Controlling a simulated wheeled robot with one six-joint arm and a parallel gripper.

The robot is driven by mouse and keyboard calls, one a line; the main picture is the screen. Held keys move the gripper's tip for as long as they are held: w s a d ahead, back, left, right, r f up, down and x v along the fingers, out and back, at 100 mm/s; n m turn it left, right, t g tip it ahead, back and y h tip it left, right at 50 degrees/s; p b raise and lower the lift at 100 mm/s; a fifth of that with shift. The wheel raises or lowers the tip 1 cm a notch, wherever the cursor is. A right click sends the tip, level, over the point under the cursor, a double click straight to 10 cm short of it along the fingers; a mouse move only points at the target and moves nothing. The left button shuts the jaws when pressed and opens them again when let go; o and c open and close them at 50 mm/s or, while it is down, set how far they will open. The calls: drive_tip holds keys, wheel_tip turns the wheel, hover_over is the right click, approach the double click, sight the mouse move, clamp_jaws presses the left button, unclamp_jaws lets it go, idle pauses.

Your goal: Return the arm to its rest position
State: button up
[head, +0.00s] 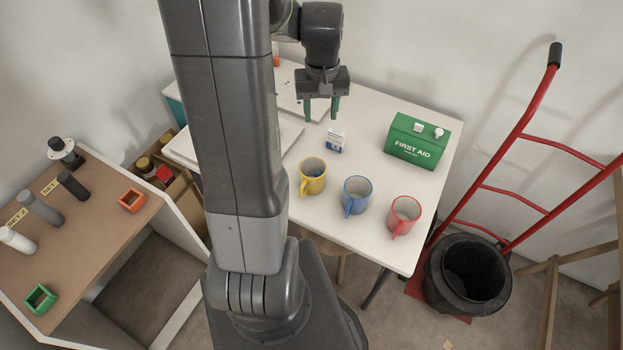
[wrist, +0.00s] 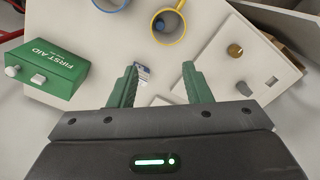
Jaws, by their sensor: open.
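My gripper (head: 321,108) hangs pointing down over the far part of the white table (head: 350,225). Its two green fingers are apart with nothing between them, as the wrist view also shows (wrist: 158,85). A small white and blue box (head: 335,141) stands on the table a little in front of the fingers. In the wrist view this box (wrist: 143,73) shows beyond the left finger, partly hidden by it. My arm's large grey link crosses the head view and hides part of the table's left side.
A yellow mug (head: 313,178), a blue mug (head: 356,196) and a red mug (head: 404,215) stand along the table's front. A green first aid box (head: 416,142) stands at the right. A red hand truck (head: 486,190) is beside the table. A brown-topped cabinet (head: 90,225) is at left.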

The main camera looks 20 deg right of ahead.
idle(0.4)
wheel_tip(320, 180, down, 12)
drive_tip(key=p, duration=0.2)
idle(0.7)
drive_tip(key=shift+f, duration=0.15)
